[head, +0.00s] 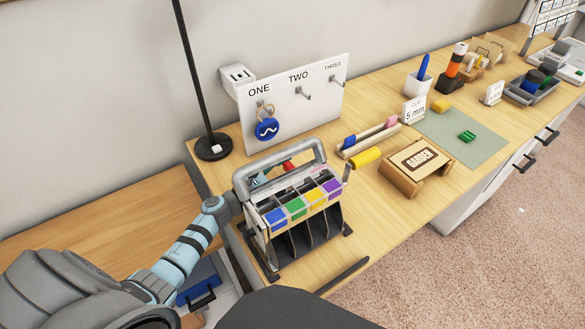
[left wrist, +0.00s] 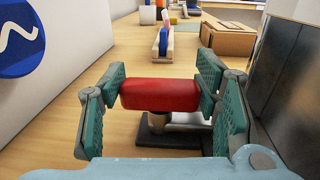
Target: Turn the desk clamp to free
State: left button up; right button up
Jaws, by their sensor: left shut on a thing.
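The desk clamp shows as a red bar (left wrist: 160,94) above a dark base (left wrist: 180,140) in the left wrist view. In the head view, a small red part (head: 288,166) shows behind the sorter's handle. My left gripper (left wrist: 161,103) is shut on the red bar, with one teal-padded finger at each end. In the head view, my left arm reaches in behind the sorter, and the gripper is mostly hidden there. No marking for the clamp's setting is readable. My right gripper is not in view.
A sorter (head: 298,238) with coloured labels and a grey handle stands close beside my left wrist. A white hook board (head: 318,101) with a blue tag (head: 267,129) rises behind. A yellow cylinder (head: 366,159), a cardboard box (head: 416,167) and a green mat (head: 479,150) lie to the right.

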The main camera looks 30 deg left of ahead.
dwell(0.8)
pick_arm(q)
jog(key=o, duration=1.7)
jog(key=v, duration=1.2)
